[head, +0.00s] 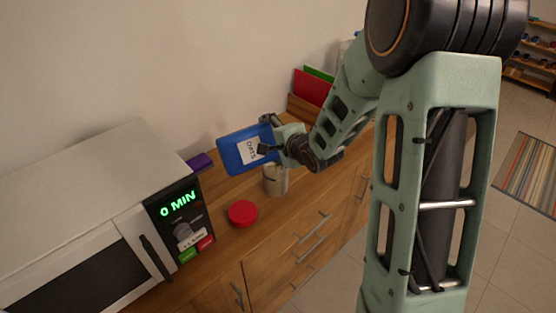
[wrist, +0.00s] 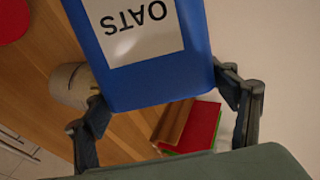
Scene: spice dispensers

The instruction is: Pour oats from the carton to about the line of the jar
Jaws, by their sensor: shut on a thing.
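My gripper (head: 268,147) is shut on a blue oats carton (head: 233,154) with a white label. The carton is tilted and held above the wooden counter, over and slightly left of the jar (head: 275,181). The jar stands upright on the counter and looks greyish and partly see-through. In the wrist view the blue carton (wrist: 195,62) fills the upper middle between the fingers (wrist: 165,115), its OATS label upside down. The jar (wrist: 72,86) shows at the left, partly behind the carton. The jar's line and its fill level cannot be made out.
A red round lid (head: 242,213) lies on the counter (head: 264,235) in front of the jar. A microwave (head: 90,235) reading 0 MIN stands at the left. A purple object (head: 199,162) lies behind it. Red and green upright items (head: 311,87) stand in a wooden holder at the back.

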